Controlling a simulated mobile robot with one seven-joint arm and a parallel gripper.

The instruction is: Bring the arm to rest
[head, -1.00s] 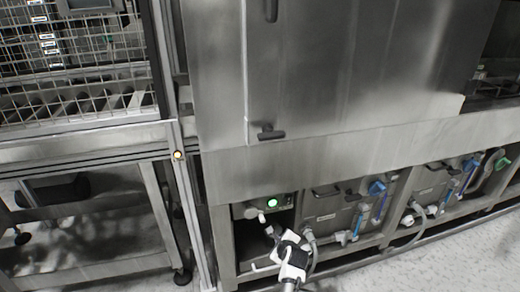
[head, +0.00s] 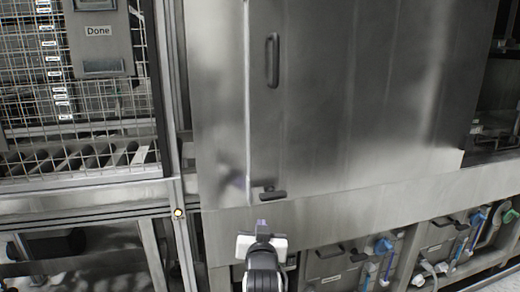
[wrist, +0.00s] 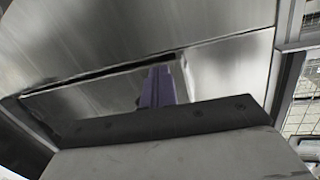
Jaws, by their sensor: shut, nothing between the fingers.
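My gripper (head: 262,226) is at the lower middle of the head view, raised in front of the washer's steel front. Its fingers point up and away, just below the black latch handle (head: 272,195) of the steel door (head: 350,100). I cannot tell from the head view whether it touches the panel. In the wrist view the purple-grey fingers (wrist: 158,88) are together and hold nothing. Steel panels (wrist: 200,30) with a dark seam lie beyond them.
A wire-mesh cage (head: 80,110) with rollers and a box screen reading "Done" (head: 98,30) stands at the left. A post with a small orange light (head: 179,213) divides it from the washer. Below right are compartments with blue-handled valves (head: 383,246).

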